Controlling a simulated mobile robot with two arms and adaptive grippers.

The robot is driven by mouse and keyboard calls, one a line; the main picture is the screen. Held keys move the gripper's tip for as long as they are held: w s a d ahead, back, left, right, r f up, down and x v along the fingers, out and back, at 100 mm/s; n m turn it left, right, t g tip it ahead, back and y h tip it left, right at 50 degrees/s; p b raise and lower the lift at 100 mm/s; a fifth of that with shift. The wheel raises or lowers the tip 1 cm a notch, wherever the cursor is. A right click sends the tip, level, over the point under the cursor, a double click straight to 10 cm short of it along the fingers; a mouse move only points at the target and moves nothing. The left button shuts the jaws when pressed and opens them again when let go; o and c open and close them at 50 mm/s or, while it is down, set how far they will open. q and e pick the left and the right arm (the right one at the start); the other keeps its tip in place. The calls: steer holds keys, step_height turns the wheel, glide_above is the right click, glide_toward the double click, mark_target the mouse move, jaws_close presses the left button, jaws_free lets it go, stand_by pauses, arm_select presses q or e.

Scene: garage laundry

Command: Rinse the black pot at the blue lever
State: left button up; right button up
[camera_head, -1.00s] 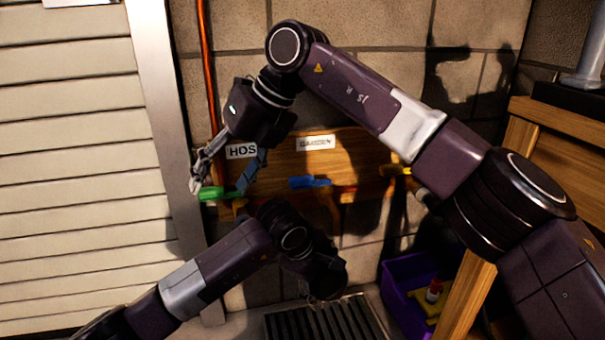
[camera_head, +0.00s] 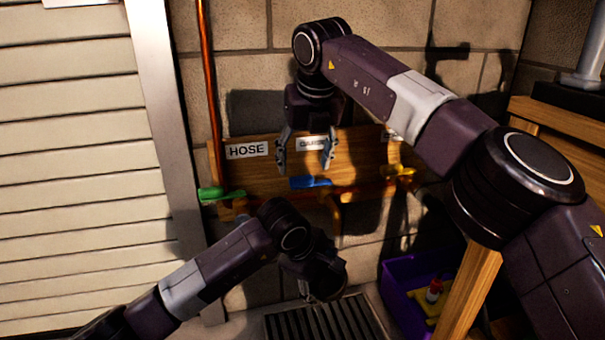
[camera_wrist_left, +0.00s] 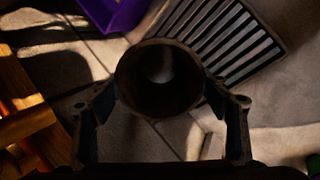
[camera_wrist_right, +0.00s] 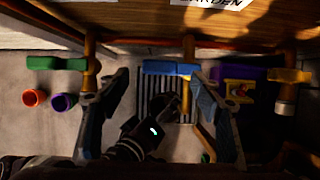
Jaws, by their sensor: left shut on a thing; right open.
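The black pot (camera_wrist_left: 160,104) is a dark round vessel, seen from its open end in the left wrist view. My left gripper (camera_wrist_left: 160,100) is shut on it, with a finger on each side. In the head view the dark pot (camera_head: 328,280) is hard to tell from the wrist, below the wooden board. The blue lever (camera_head: 310,182) sits in the middle of a row of levers, under a partly hidden label. My right gripper (camera_head: 305,160) is open and empty just above the blue lever. In the right wrist view the blue lever (camera_wrist_right: 168,68) lies between its fingers.
A green lever (camera_head: 220,194) is on the left under the HOSE label; a yellow lever (camera_head: 400,171) is on the right. A floor grate (camera_head: 318,322) lies below. A purple bin (camera_head: 400,280) and wooden bench (camera_head: 565,120) stand at right.

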mark_target(307, 177)
steer(key=shift+x, duration=2.25)
jaws_close()
steer(key=shift+s+d+n+y, duration=0.25)
steer(key=shift+s+n+y, duration=0.1)
steer(key=shift+n, duration=0.5)
steer(key=shift+s+d+n+y, duration=0.25)
steer(key=shift+s+n, duration=0.1)
steer(key=shift+n, duration=0.5)
jaws_free()
steer(key=shift+r+g, duration=0.1)
steer(key=shift+g, duration=0.2)
steer(key=v, duration=1.2)
